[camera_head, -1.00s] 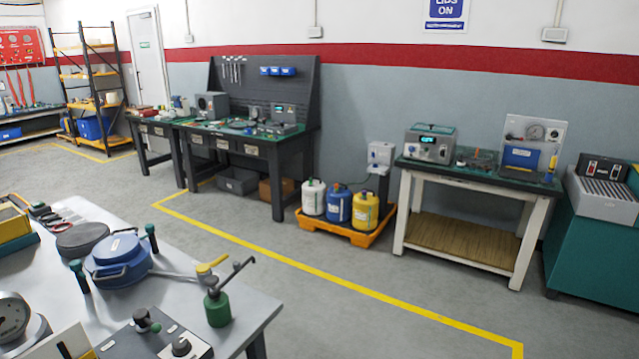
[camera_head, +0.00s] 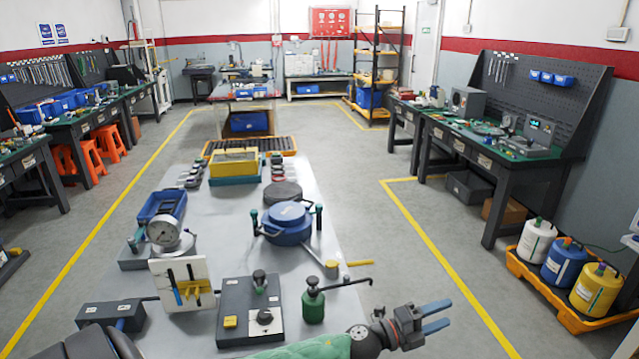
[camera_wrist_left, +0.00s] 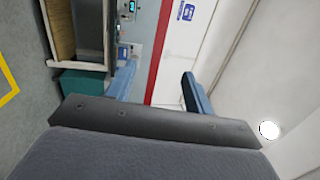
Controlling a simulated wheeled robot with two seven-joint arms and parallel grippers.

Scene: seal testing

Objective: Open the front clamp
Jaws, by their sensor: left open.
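A blue round lidded vessel (camera_head: 286,222) sits in the middle of the grey table. Green-tipped upright clamp handles stand on both sides of it, a left one (camera_head: 254,220) and a right one (camera_head: 319,215). I cannot tell which is the front clamp, or whether either is open. My left gripper (camera_head: 450,314) is at the lower right, beyond the table's right edge, pointing right and well apart from the vessel. Its blue fingers are spread and empty. In the left wrist view the fingers (camera_wrist_left: 160,92) are also apart with nothing between them. My right gripper is not in view.
A green bottle with a bent spout (camera_head: 314,302) and a grey control box (camera_head: 250,312) stand at the table's near side. A dial gauge (camera_head: 163,231) and white board (camera_head: 182,284) are left of them. A yellow box (camera_head: 235,163) stands behind.

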